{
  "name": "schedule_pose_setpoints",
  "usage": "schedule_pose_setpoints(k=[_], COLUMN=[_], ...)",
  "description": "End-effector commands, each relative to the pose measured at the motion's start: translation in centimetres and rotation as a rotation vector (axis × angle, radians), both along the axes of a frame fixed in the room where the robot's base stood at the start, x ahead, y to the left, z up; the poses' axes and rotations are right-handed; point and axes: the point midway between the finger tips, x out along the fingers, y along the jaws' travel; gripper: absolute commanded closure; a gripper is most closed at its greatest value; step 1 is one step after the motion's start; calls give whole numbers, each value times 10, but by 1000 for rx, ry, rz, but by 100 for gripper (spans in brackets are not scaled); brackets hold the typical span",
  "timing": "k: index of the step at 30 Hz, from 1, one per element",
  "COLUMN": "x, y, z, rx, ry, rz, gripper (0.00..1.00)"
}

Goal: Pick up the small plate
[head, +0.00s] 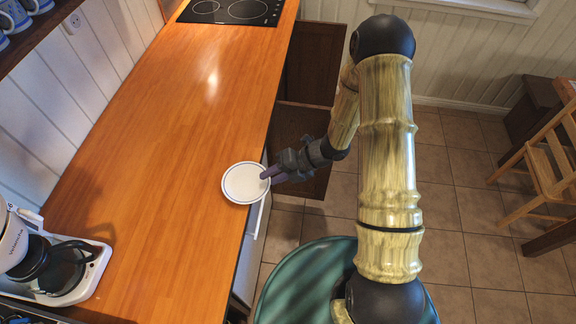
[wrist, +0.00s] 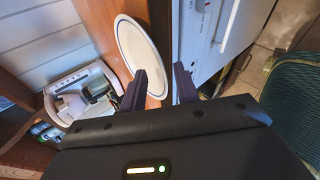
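The small plate (head: 240,186) is white with a blue ring near its rim. It lies flat at the right edge of the wooden counter, and its right rim seems to reach slightly past that edge. My gripper (head: 267,175) is at the plate's right rim. In the wrist view the plate (wrist: 136,45) is ahead and to the left. My gripper (wrist: 161,72) is open there, with the left finger in front of the plate and the right finger beyond the counter edge. The plate's near rim lies between them. Contact cannot be told.
The wooden counter (head: 170,130) is clear around the plate. A coffee maker (head: 60,268) stands at the lower left and a black hob (head: 232,11) at the far end. Open dark cabinet doors (head: 315,62) stick out beside the counter. A wooden chair (head: 545,165) is at the right.

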Motion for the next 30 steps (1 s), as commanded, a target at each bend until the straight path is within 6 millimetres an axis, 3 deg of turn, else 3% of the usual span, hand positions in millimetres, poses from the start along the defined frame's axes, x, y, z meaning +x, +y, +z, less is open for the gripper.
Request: schedule_pose_setpoints(k=[7,24,30], x=[2,5,5], y=[-27,-116,-133], z=[20,89,102], rx=[-1,-3,-2], ry=[-5,-4,-2], rz=[-4,-1,2], gripper=[69,69,69])
